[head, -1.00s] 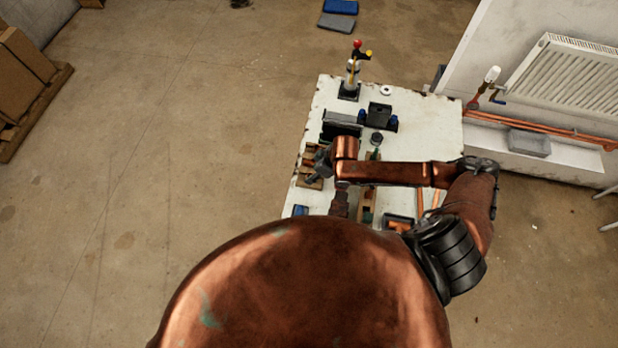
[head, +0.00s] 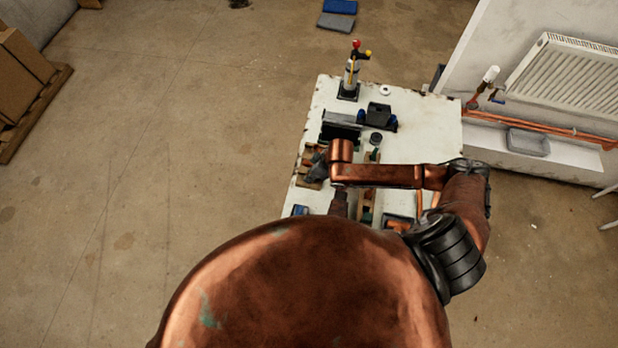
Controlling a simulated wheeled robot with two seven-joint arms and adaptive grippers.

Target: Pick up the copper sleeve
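My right arm reaches in from the right across the white workbench (head: 440,125). My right gripper (head: 318,168) is low over the bench's left edge, at a small wooden rack (head: 307,182). The gripper is dark and small here, so I cannot tell whether its fingers are open or shut or hold anything. I cannot pick out the copper sleeve; it may be hidden by the gripper or too small to tell. My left gripper is not in view.
A torch-like tool with red and yellow knobs (head: 351,75) stands at the bench's back. A dark vise-like block (head: 378,113) and a black bin (head: 340,131) are near it. Another wooden rack (head: 367,207) lies below my forearm. A radiator (head: 570,80) and copper pipes (head: 545,130) are at right.

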